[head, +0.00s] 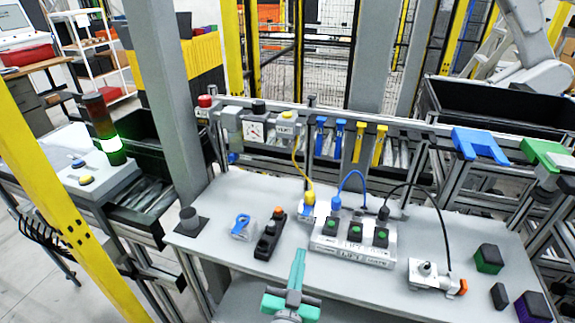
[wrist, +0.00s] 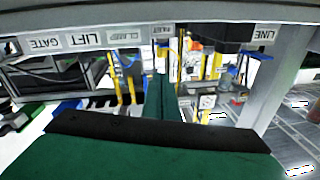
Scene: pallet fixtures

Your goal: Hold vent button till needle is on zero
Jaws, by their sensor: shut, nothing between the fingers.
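The vent box (head: 284,131), a grey box with a VENT label, sits on the rail behind the bench. A button with a pale yellowish top (head: 286,115) is on it. A white dial face (wrist: 207,102) also shows in the wrist view, which is tilted over. My teal gripper (head: 299,256) is shut and empty, above the front middle of the bench, well apart from the vent button. The shut fingers also show in the wrist view (wrist: 161,85).
A black control box (head: 267,240) and a blue-topped piece (head: 241,223) lie left. A yellow cable (head: 296,165) hangs below the vent box. A signal tower (head: 104,125) glows green at far left.

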